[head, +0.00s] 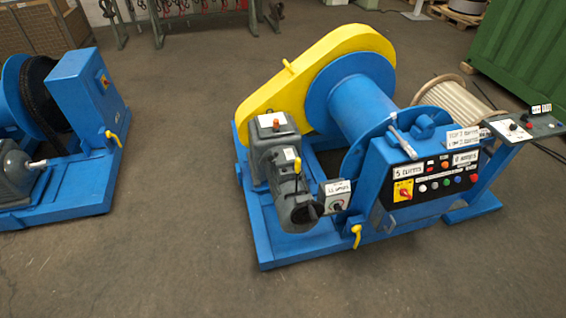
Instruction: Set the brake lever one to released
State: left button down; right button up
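A blue winch (310,250) with a yellow chain guard (310,72) stands right of centre. A pale-handled lever (403,144) slants up beside its drum, above the control box. A second blue machine (85,180) at the left has a pale-tipped lever (38,164) near its motor. Yellow handles show low on the right machine (356,236) and on the left one (114,138). No readable label tells which is brake lever one or its setting. Neither of my grippers is in view.
The control box (375,205) carries several buttons and a red switch (404,192). A small console (522,130) stands on a post at the right. A rope reel (452,100) and a green container (530,50) are behind. Bare floor (185,150) separates the machines.

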aim_at(298, 161)
jog(key=u, duration=0.15)
jog(key=i, duration=1)
jog(key=z, duration=0.6)
